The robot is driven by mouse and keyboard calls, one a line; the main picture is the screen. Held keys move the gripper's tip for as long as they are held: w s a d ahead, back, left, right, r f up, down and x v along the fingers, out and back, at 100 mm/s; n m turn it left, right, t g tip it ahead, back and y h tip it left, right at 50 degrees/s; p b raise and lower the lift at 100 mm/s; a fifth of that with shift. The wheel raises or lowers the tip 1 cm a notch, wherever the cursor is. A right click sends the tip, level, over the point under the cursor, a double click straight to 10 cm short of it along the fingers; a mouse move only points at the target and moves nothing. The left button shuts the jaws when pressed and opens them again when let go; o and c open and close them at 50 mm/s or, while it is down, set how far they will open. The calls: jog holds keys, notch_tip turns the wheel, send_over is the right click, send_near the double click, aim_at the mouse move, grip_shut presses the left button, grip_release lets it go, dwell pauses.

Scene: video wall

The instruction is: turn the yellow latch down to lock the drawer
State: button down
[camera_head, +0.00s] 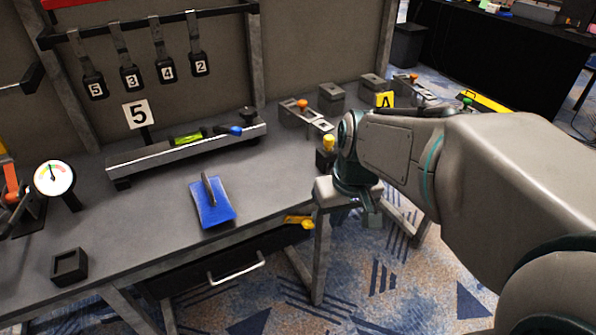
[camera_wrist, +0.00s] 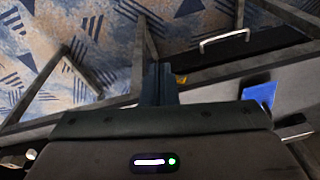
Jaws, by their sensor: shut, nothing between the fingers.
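The yellow latch (camera_head: 299,221) sits under the table's front edge, right of the drawer, and lies roughly horizontal in the head view. In the wrist view only a small piece of the latch (camera_wrist: 181,79) shows, beside my fingers. The black drawer (camera_head: 200,278) has a pale bar handle (camera_head: 236,268); the drawer front (camera_wrist: 250,48) and handle (camera_wrist: 224,38) also show in the wrist view. The drawer looks closed. My gripper (camera_head: 372,216) points down, right of the latch and apart from it. Its fingers (camera_wrist: 158,82) are shut and empty.
A table leg (camera_head: 320,265) stands near the latch. Open carpet lies in front.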

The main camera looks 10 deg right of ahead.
jog(key=w+d+f+n+y+b, duration=0.1)
jog(key=w+d+f+b, duration=0.1)
jog(key=w, duration=0.5)
jog(key=w+d+f+n+y+b, duration=0.1)
jog(key=w+d+f+b, duration=0.1)
jog(key=w, duration=0.4)
jog(key=shift+w+d+f+n+t+y, duration=0.25)
jog(key=shift+w+f+n+t+y, duration=0.05)
jog(key=shift+w+n+t, duration=0.1)
jog(key=shift+s, duration=0.1)
jog(key=b, duration=0.3)
send_near(310, 223)
jog(key=x, duration=0.5)
jog(key=shift+w+d+f, duration=0.15)
jog(key=shift+w+d, duration=0.05)
jog(key=shift+w, duration=0.05)
jog(key=shift+s+a+f, duration=0.1)
jog(key=shift+a+f, duration=0.2)
jog(key=shift+f, duration=0.1)
jog(key=shift+b, duration=0.35)
